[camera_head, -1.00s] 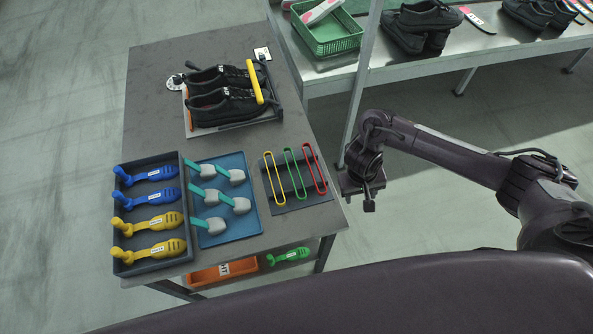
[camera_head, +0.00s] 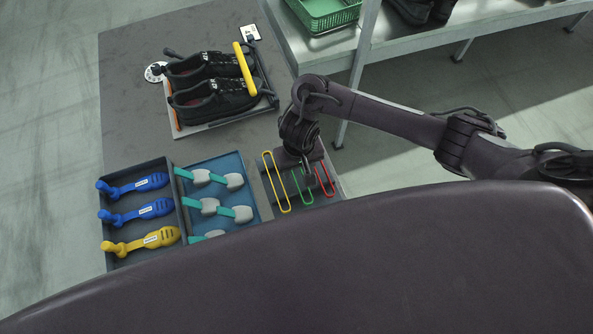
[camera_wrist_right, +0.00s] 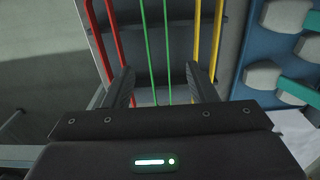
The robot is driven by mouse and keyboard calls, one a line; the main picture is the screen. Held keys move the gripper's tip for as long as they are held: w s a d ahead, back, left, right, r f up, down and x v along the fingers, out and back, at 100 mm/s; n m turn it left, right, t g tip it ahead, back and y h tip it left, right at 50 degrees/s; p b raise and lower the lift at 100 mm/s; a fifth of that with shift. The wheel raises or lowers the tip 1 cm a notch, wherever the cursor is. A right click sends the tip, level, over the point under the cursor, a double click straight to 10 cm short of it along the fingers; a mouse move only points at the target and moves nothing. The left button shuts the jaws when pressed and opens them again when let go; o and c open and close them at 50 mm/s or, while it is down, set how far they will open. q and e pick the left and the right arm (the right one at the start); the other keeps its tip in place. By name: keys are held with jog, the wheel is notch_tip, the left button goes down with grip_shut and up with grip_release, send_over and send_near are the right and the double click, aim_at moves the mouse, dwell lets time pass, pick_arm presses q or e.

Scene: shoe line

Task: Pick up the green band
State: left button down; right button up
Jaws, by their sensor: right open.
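The green band (camera_head: 303,188) is a narrow loop between the yellow band (camera_head: 275,182) and the red band (camera_head: 328,183) on a dark holder (camera_head: 286,209). My right gripper (camera_head: 308,170) is over the holder and hides the far part of the green band and some of the red one. In the right wrist view the green band (camera_wrist_right: 147,50) runs lengthwise between the open fingers of the right gripper (camera_wrist_right: 160,88). The red band (camera_wrist_right: 113,40) and yellow band (camera_wrist_right: 196,40) lie on either side. The gripper holds nothing. My left gripper is not in view.
A blue tray (camera_head: 247,205) with grey-headed teal tools is left of the holder. A dark tray (camera_head: 179,190) with blue and yellow shoe forms is farther left. Black shoes (camera_head: 212,100) sit on a stand behind. A metal shelf post (camera_head: 359,75) rises at the right.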

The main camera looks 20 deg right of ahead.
jog(key=f, duration=0.3)
jog(key=shift+w+d+f, duration=0.1)
jog(key=shift+w+f, duration=0.25)
jog(key=shift+f, duration=0.05)
jog(key=shift+w+f, duration=0.15)
jog(key=shift+f, duration=0.45)
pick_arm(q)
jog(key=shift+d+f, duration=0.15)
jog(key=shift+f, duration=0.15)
pick_arm(e)
jog(key=c, duration=1.1)
